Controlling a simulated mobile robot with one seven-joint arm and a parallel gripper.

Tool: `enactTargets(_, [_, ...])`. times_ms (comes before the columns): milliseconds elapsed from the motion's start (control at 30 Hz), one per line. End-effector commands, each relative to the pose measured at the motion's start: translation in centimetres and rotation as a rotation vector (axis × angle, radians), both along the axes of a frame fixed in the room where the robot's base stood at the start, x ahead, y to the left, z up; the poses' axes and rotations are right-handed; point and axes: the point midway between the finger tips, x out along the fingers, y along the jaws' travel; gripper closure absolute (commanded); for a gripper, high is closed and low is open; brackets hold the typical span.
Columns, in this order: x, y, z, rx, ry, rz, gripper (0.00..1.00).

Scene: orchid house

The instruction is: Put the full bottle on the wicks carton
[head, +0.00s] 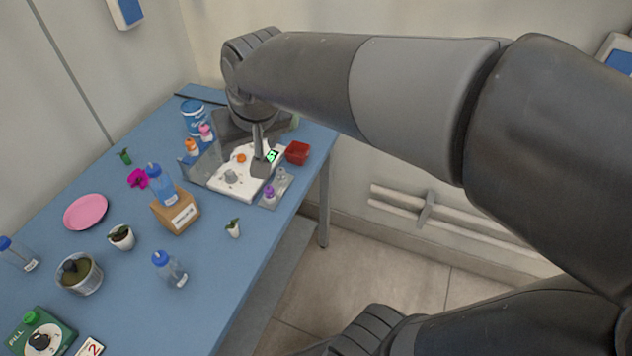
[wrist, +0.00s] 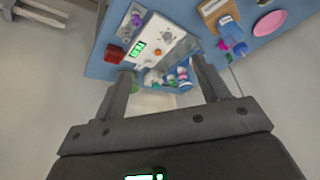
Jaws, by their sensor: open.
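A bottle filled with blue (head: 162,186), with a blue cap, stands upright on a brown carton (head: 180,218) with a white label too small to read. In the wrist view the carton (wrist: 212,7) and the blue bottle (wrist: 231,33) are at the top right. A clear bottle with a blue cap (head: 172,271), apparently empty, stands on the table in front of the carton. Another clear blue-capped bottle (head: 20,256) stands at the far left. My gripper (head: 262,165) is open and empty, apart from the carton, over the white device; it also shows in the wrist view (wrist: 163,85).
A white device with a green display (head: 225,180) stands right of the carton, with a clear panel beside it. A red box (head: 298,153) is at the table's right edge. Small pots, a pink plate (head: 86,212) and a green box (head: 38,335) occupy the left part.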

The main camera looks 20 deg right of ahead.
Motion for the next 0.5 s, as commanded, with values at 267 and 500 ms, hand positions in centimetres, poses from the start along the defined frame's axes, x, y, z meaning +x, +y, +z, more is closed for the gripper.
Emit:
enactTargets(267, [-8.3,-6.3,-0.5,-0.029,-0.052,-0.08,0.32])
enactTargets(500, [-11.5,-7.8,-1.5,-0.056,-0.067,-0.108,0.32])
